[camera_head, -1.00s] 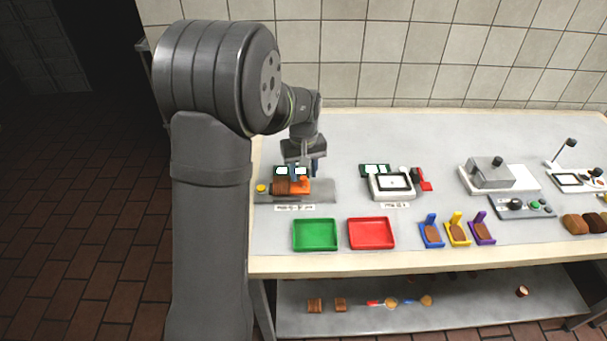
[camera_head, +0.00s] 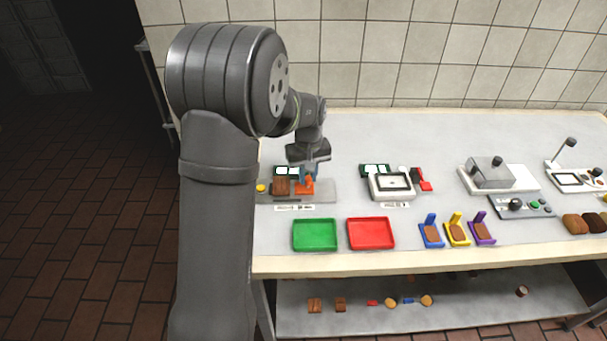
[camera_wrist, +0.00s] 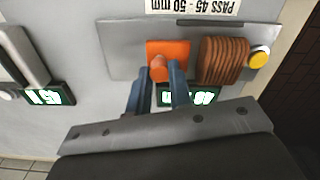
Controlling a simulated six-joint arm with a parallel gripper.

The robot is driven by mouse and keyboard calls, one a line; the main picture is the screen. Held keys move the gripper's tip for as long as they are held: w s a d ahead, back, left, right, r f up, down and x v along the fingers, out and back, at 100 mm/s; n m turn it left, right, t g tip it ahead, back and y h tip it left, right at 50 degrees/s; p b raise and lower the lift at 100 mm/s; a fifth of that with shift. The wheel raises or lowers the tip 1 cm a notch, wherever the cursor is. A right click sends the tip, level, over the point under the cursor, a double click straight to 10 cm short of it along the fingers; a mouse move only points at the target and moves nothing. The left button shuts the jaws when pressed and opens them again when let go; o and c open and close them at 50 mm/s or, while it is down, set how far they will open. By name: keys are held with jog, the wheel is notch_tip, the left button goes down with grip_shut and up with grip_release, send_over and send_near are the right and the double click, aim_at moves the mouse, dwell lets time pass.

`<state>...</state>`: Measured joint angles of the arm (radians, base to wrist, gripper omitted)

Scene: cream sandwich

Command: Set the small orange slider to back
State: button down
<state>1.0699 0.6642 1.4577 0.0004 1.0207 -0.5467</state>
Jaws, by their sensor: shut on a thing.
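The small orange slider (camera_wrist: 168,52) is an orange block with a rounded knob. It sits on a grey plate (camera_wrist: 120,48) beside a ridged brown piece (camera_wrist: 222,60), with a narrow gap between them in the wrist view. The slider also shows in the head view (camera_head: 306,188), right of the brown piece (camera_head: 281,186). My gripper (camera_wrist: 160,80) has its blue fingers on either side of the slider's knob and is shut on it. In the head view my gripper (camera_head: 308,176) reaches down onto the slider from behind, and its fingers partly cover it.
A yellow button (camera_wrist: 259,57) is at the plate's end. A green tray (camera_head: 315,235) and red tray (camera_head: 371,233) lie in front. A second station (camera_head: 391,186) is to the right, with clear table between.

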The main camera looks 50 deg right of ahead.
jog(key=shift+s+d+r, duration=0.1)
jog(key=shift+s+d, duration=0.75)
jog(key=shift+d, duration=0.05)
jog(key=c, duration=1.3)
grip_release()
notch_tip(320, 180, up, 17)
jog(key=shift+r, duration=0.15)
notch_tip(320, 180, down, 18)
jog(key=shift+a+r, duration=0.1)
jog(key=shift+r, duration=0.15)
jog(key=shift+w+a, duration=0.25)
jog(key=shift+w, duration=0.1)
